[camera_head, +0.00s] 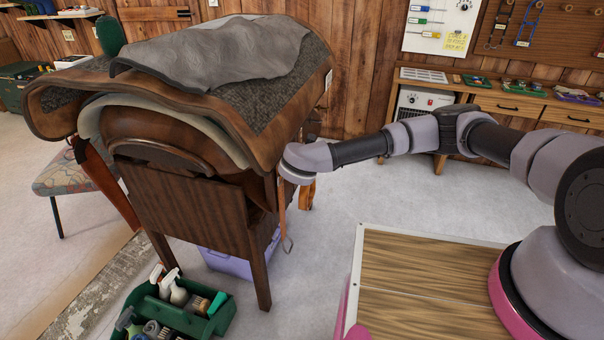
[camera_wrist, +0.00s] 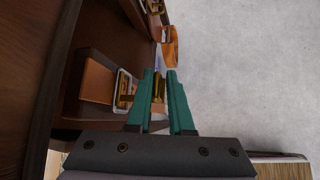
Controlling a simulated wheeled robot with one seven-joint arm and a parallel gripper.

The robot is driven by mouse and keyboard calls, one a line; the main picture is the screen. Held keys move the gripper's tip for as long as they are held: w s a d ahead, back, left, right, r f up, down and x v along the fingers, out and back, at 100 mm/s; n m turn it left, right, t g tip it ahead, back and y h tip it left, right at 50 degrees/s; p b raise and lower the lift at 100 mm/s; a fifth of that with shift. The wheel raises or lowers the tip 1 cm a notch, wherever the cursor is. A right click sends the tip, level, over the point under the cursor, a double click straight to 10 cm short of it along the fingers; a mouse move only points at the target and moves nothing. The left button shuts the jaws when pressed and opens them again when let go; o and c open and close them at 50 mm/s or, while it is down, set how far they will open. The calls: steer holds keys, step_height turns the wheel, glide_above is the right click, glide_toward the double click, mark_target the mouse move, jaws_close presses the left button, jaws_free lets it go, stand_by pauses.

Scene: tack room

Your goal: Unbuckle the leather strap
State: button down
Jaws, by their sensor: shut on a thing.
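The saddle (camera_head: 150,140) sits on a dark wooden stand, and my arm's end reaches its right side in the head view. My gripper's fingers are hidden there. In the wrist view my gripper (camera_wrist: 160,74) has two teal fingers closed on a thin brown piece, which looks like the leather strap's end. A metal buckle frame (camera_wrist: 122,92) lies just left of the fingers, beside a brown leather piece (camera_wrist: 98,80). An orange-brown strap part (camera_wrist: 170,45) shows beyond the fingertips. Whether the buckle's prong is in a hole cannot be seen.
A green caddy (camera_head: 205,322) with bottles and brushes stands on the floor before the stand. A purple bin (camera_head: 228,264) is under it. A wood-topped surface (camera_head: 425,285) lies at the front right. The pale floor right of the saddle is open.

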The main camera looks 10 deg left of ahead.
steer(key=shift+a+r, duration=0.35)
steer(key=c, duration=1)
jaws_free()
steer(key=shift+f, duration=0.1)
steer(key=shift+o, duration=0.2)
steer(key=shift+d+f, duration=0.1)
steer(key=v, duration=1)
steer(key=shift+s+r, duration=0.25)
